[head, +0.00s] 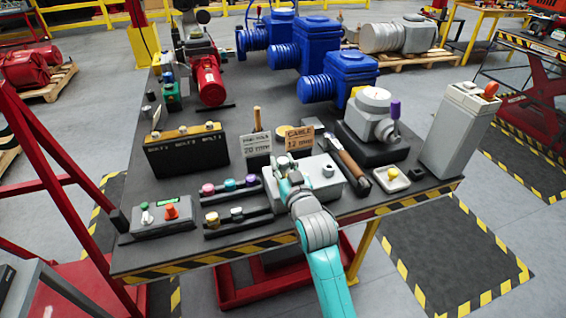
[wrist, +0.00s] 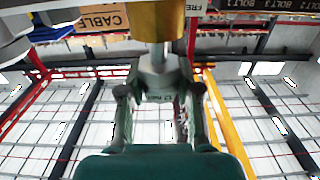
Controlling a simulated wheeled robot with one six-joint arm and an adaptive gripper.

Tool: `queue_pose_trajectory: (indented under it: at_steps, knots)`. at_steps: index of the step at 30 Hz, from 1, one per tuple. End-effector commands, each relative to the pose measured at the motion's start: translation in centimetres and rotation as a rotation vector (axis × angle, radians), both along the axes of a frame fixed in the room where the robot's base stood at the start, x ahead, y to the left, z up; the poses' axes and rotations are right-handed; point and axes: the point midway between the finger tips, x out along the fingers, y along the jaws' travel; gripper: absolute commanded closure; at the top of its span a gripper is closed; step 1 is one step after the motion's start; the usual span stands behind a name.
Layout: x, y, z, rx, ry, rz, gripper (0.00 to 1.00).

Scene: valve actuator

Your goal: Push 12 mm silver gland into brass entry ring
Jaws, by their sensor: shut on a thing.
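My gripper (wrist: 158,82) is shut on the silver gland (wrist: 157,62), which shows between its fingertips in the wrist view. The brass entry ring (wrist: 155,20) is a gold cylinder right above the gland. A narrow silver stem runs up from the gland to the ring's lower edge. I cannot tell how deep it sits inside. In the head view my gripper (head: 284,172) is at the left part of the grey box (head: 325,178). The ring and the gland cannot be made out there, as the gripper and my arm cover that area.
The cable 12 mm sign (head: 299,141) stands behind the box. To the left are a black rack with coloured caps (head: 230,187), a front rack (head: 237,217) and a control box (head: 163,219). A wooden-handled tool (head: 350,167) and a yellow-knobbed tray (head: 391,180) lie to the right.

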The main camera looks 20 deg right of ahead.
Motion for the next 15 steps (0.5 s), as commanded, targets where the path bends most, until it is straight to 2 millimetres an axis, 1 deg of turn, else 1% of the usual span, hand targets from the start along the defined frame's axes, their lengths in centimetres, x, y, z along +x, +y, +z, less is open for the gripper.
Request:
queue_pose_trajectory:
  at_steps: [15]
  knots:
    - [-0.01,0.00,-1.07,0.000,-0.001,0.000,1.00]
